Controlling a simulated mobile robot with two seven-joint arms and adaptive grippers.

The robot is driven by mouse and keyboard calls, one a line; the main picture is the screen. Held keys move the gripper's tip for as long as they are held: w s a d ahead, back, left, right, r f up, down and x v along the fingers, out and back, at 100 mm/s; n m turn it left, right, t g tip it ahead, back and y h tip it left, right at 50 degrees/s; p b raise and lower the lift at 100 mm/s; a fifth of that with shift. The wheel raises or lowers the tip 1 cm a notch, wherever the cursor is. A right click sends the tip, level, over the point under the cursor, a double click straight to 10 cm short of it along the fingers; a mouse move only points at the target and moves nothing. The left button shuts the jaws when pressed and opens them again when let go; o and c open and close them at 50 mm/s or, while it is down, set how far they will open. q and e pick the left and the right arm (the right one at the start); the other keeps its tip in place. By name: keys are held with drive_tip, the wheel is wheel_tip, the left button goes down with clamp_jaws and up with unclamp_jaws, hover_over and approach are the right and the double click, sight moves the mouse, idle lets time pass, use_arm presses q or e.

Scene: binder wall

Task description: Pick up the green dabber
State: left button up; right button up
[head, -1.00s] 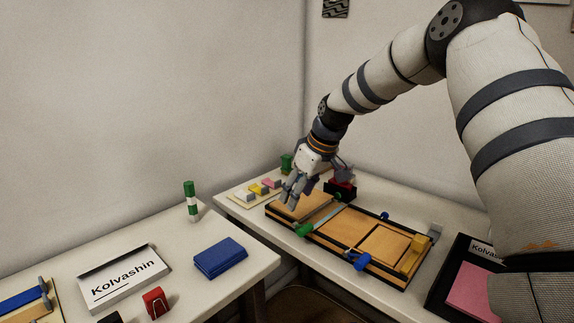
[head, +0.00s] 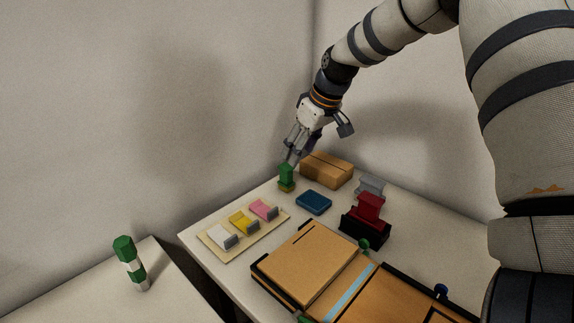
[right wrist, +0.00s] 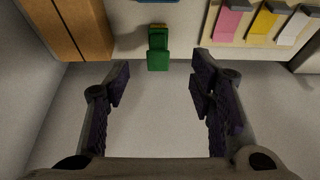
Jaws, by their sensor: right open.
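The green dabber (head: 286,174) stands upright near the back edge of the right table, with a yellowish lower part. It also shows in the right wrist view (right wrist: 158,50), between and beyond the fingertips. My right gripper (head: 291,153) is open and empty, just above and behind the dabber in the head view. In the right wrist view its two fingers (right wrist: 162,76) are spread wide and do not touch the dabber. My left gripper is not in view.
A cardboard box (head: 327,169) stands close right of the dabber, with a blue pad (head: 313,202) in front. A tray of sticky notes (head: 210,238) lies to the left. A red-and-black stamp (head: 367,218) and wooden board (head: 310,262) are nearer. The wall is close behind.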

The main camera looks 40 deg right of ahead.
sight(286, 175)
drive_tip(key=b+x, duration=0.1)
drive_tip(key=x, duration=0.6)
drive_tip(key=b+x, duration=0.1)
drive_tip(key=x, duration=0.3)
drive_tip(key=shift+w+d+r+b, duration=0.1)
drive_tip(key=shift+w+b, duration=0.25)
drive_tip(key=shift+w+f, duration=0.2)
drive_tip(key=shift+f, duration=0.15)
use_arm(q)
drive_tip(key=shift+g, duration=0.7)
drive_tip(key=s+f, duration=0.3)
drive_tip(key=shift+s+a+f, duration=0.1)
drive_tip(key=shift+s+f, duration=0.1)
use_arm(e)
drive_tip(key=shift+r, duration=0.15)
drive_tip(key=shift+c, duration=0.8)
clamp_jaws()
